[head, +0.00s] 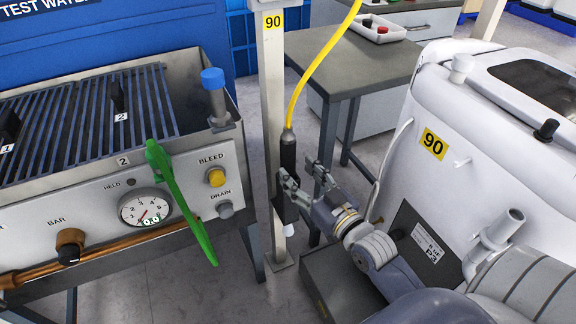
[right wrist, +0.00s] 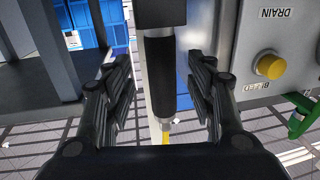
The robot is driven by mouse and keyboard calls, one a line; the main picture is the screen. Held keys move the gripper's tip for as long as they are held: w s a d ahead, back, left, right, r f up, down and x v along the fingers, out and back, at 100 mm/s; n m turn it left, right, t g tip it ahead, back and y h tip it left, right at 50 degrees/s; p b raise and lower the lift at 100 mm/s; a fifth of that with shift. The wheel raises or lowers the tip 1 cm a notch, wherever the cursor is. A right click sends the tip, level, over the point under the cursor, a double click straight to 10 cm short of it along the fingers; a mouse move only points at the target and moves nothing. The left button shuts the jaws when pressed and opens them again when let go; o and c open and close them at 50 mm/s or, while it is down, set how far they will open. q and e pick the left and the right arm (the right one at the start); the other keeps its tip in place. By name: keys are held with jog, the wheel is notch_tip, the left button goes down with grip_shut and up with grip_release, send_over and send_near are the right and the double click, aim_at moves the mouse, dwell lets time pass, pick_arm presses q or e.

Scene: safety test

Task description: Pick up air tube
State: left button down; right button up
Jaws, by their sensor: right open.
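The air tube (head: 318,70) is a yellow hose that hangs down from the top of the head view. It ends in a black cylindrical fitting (head: 288,158) in front of a pale post. My right gripper (head: 303,178) is open at this fitting. In the right wrist view the black fitting (right wrist: 162,85) stands between the two open fingers, with a gap visible on both sides. A bit of yellow hose (right wrist: 166,138) shows below it there. The fitting's lower part is partly hidden by a finger in the head view. My left gripper is not in view.
The pale post (head: 272,95) labelled 90 stands right behind the tube. A test tank (head: 215,160) with knobs, a gauge and a green lever (head: 180,195) is at the left. A grey table (head: 365,65) and a white machine (head: 400,150) stand at the right.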

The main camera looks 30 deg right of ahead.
aim_at(292, 168)
jog(key=shift+w+a+f+b, duration=0.1)
jog(key=shift+w+b, duration=0.1)
jog(key=shift+w, duration=0.65)
jog(key=shift+w+a+b, duration=0.15)
jog(key=shift+w, duration=0.7)
jog(key=shift+w+a+f+b, duration=0.1)
jog(key=shift+w+b, duration=0.1)
jog(key=shift+w, duration=0.65)
jog(key=shift+c, duration=0.2)
jog(key=shift+r, duration=0.1)
grip_shut()
